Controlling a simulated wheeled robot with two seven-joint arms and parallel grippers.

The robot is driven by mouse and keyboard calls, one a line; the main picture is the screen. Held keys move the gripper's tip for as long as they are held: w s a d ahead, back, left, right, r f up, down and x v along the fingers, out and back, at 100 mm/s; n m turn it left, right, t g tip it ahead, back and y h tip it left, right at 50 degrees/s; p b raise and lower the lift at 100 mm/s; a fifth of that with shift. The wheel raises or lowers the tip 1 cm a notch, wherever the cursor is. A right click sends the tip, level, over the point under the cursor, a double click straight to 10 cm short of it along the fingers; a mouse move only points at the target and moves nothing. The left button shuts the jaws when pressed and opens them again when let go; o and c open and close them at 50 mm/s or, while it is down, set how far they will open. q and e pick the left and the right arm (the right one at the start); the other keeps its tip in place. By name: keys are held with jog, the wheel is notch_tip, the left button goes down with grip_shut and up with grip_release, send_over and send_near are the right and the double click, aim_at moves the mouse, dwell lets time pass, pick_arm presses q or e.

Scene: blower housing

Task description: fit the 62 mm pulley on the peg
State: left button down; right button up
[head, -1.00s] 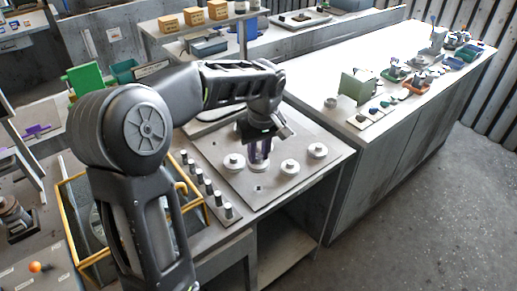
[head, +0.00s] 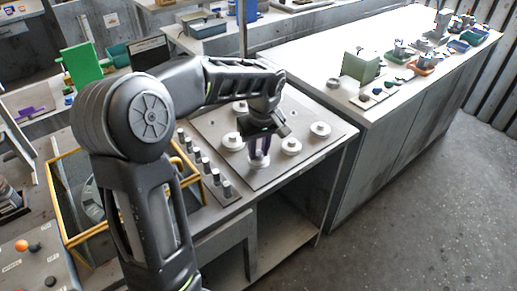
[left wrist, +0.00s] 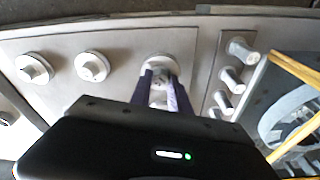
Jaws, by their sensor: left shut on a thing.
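My left gripper (head: 260,156) points down over the front part of the grey plate (head: 262,182). Its purple fingers are shut on a pale round pulley (head: 259,166). In the left wrist view the fingers (left wrist: 160,82) meet at the middle of this pulley (left wrist: 163,60). The pulley is at or very close to the plate. The peg is hidden under the pulley and fingers, so I cannot tell whether it is seated. My right gripper is not in view.
A row of grey posts (head: 215,177) lies left of the plate. A yellow-framed bin (head: 72,238) stands farther left.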

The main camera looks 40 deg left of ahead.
pick_arm(q)
jog(key=shift+f+b, duration=0.15)
jog(key=shift+b, duration=0.15)
dwell(0.9)
jog(key=shift+f, duration=0.15)
jog(key=shift+f+b, duration=0.35)
jog(key=shift+b, duration=0.1)
jog(key=shift+f, duration=0.2)
dwell(0.3)
jog(key=shift+f+b, duration=0.3)
jog(key=shift+b, duration=0.15)
jog(key=c, duration=1.1)
grip_release()
jog(key=shift+c, duration=0.2)
